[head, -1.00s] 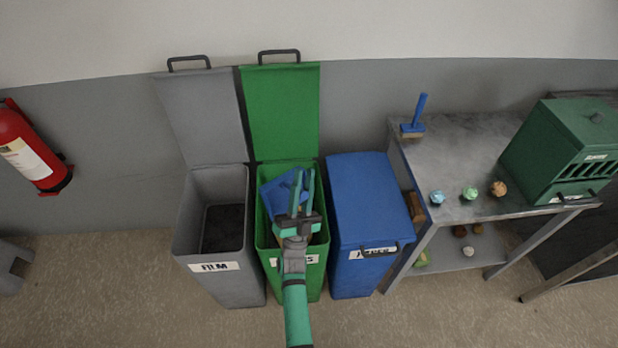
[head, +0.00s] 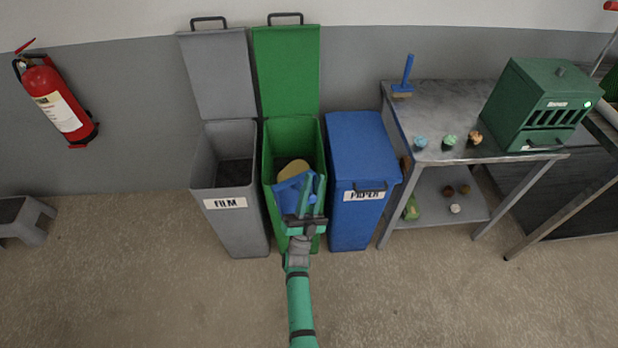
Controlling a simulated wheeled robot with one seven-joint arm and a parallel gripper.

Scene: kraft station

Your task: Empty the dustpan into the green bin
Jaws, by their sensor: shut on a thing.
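The green bin (head: 272,160) stands between two other bins with its lid (head: 286,72) raised against the wall. My gripper (head: 307,207) is shut on the blue dustpan (head: 289,190) at the front of the green bin's opening. The dustpan looks tilted, and my gripper hides part of it. A tan, rounded thing (head: 293,171) shows inside the bin just beyond the dustpan; I cannot tell whether it touches the pan. The green bin's label is mostly hidden by my gripper.
The grey FILM bin (head: 224,190) stands open at left; the blue PAPER bin (head: 362,150) is closed at right. A metal table (head: 445,105) holds a blue brush (head: 405,78), several crumpled balls and a green box (head: 540,100). Floor in front is clear.

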